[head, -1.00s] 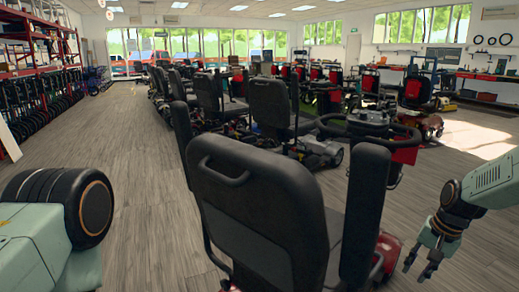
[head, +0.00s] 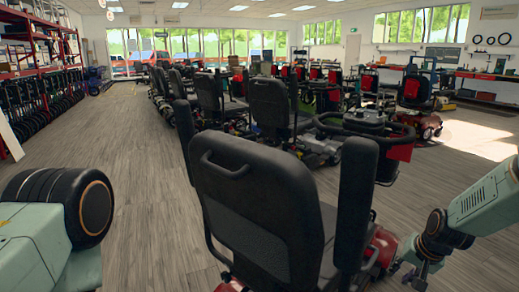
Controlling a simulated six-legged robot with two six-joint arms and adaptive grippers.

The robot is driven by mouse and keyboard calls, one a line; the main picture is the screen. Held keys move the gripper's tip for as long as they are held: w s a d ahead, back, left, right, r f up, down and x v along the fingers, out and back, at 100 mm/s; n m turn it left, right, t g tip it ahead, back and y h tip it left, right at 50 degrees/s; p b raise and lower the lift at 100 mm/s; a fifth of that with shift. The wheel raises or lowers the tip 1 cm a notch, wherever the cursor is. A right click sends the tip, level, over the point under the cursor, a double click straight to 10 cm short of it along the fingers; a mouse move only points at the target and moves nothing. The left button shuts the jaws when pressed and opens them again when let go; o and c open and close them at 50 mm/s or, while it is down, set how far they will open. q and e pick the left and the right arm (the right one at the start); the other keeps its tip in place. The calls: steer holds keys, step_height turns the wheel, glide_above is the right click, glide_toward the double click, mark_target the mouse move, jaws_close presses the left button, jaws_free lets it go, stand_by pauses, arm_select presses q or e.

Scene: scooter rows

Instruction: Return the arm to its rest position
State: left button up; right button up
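My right arm (head: 485,205) comes in from the right edge, pale green with a dark wrist. Its gripper (head: 411,276) hangs low at the bottom right, close beside the red base of the nearest scooter (head: 262,200). The fingers are small, dark and seen edge-on near the bottom of the picture, so their spread is unclear. I see nothing held in them. I cannot tell whether the gripper touches the scooter. My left gripper is not in view.
The nearest scooter's black seat back fills the middle, with an upright armrest (head: 356,200) on its right. Rows of scooters (head: 270,105) stand behind it. Shelving (head: 35,80) lines the left wall.

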steer(key=s+a+f+n+p, duration=0.1)
steer(key=s+a+f+n, duration=0.1)
steer(key=s+a+f, duration=0.35)
steer(key=s+a+f+n+p, duration=0.1)
steer(key=s+a+f, duration=0.15)
steer(key=s, duration=0.65)
steer(key=s+a+n+g+p, duration=0.1)
steer(key=s+a+g+p, duration=0.1)
steer(key=s, duration=1)
steer(key=s+a+r+n+g+p, duration=0.1)
steer(key=s+a+n+g, duration=0.1)
steer(key=s, duration=1.1)
steer(key=shift+s+a+h+p, duration=0.3)
steer(key=shift+a+p, duration=0.1)
steer(key=shift+a, duration=0.45)
steer(key=shift+o, duration=0.3)
steer(key=shift+r, duration=0.1)
